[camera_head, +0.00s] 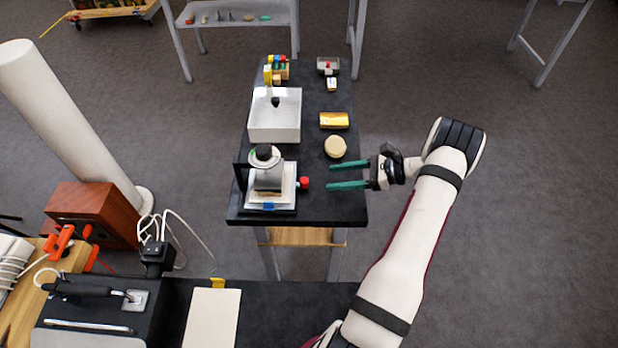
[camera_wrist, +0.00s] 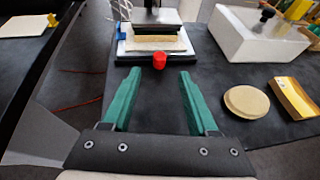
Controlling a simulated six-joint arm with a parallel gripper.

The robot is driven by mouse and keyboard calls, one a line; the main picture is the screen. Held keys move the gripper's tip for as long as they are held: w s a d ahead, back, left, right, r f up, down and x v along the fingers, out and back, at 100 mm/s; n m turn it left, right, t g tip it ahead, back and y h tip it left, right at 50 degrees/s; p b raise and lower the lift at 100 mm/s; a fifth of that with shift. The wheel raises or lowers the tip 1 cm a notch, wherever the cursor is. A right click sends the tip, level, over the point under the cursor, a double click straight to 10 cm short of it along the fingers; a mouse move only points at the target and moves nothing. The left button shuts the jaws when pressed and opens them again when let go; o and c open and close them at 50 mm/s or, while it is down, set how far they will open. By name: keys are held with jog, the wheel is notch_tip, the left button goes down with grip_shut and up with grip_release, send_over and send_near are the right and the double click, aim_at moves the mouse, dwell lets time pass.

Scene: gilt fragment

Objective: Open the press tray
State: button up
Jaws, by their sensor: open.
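The press (camera_head: 268,170) stands near the front of the dark table, with a grey head above a white base. Its tray (camera_head: 284,199) is the pale plate low in the press, with a red knob (camera_head: 304,182) on its right side. In the wrist view the red knob (camera_wrist: 159,61) faces me, in front of the press tray (camera_wrist: 133,47). My gripper (camera_head: 346,174) is open and empty, with green fingers pointing left at the knob. In the wrist view the fingertips (camera_wrist: 160,73) lie either side of the knob's line, a little short of it.
A round tan disc (camera_head: 335,147) and a gold block (camera_head: 334,120) lie behind my gripper. Small coloured blocks (camera_head: 276,69) and a grey item (camera_head: 328,66) sit at the far end. Bare dark tabletop (camera_head: 325,212) lies in front.

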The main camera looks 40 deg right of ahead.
jog(key=x, duration=0.8)
grip_shut()
jog(key=shift+s, duration=0.1)
dwell(1.0)
